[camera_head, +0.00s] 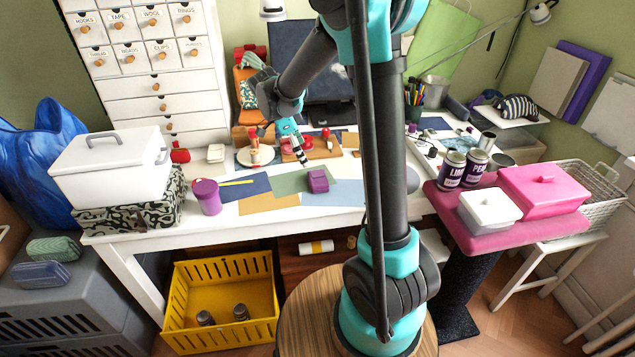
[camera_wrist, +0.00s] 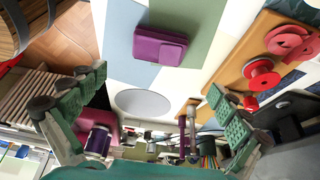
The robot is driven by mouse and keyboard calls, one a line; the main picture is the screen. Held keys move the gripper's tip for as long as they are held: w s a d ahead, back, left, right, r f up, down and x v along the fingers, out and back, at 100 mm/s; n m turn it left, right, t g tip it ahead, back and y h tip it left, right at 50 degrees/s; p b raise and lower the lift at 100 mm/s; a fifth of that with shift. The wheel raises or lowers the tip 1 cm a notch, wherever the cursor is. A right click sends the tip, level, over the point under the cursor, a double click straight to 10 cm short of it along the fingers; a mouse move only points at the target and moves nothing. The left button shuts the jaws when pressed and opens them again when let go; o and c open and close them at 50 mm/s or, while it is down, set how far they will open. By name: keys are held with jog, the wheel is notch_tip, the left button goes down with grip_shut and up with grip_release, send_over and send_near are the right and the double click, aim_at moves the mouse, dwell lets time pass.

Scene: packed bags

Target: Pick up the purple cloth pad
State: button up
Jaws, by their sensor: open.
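The purple cloth pad (camera_head: 318,181) lies on the white table among flat coloured sheets, near the table's front edge. In the wrist view the pad (camera_wrist: 160,46) is a rounded purple block, in the upper middle, ahead of and apart from the fingers. My gripper (camera_wrist: 157,85) is open, its two green-padded fingers spread left and right with nothing held between them. In the head view my gripper (camera_head: 292,138) hangs over the table, behind and slightly left of the pad in the picture. Its fingertips are hard to make out there.
A wooden board (camera_head: 322,153) with red items lies behind the pad. A white lidded box (camera_head: 108,168) sits at the table's left end. A pink stand (camera_head: 470,213) with tins and boxes is at right.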

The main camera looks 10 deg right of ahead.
aim_at(318, 178)
jog(key=x, duration=1.1)
jog(key=shift+s+a, duration=0.1)
jog(key=shift+s, duration=0.05)
jog(key=shift+c, duration=0.5)
jog(key=c, duration=0.9)
jog(key=shift+c, duration=0.2)
jog(key=shift+r, duration=0.1)
notch_tip(318, 178, up, 20)
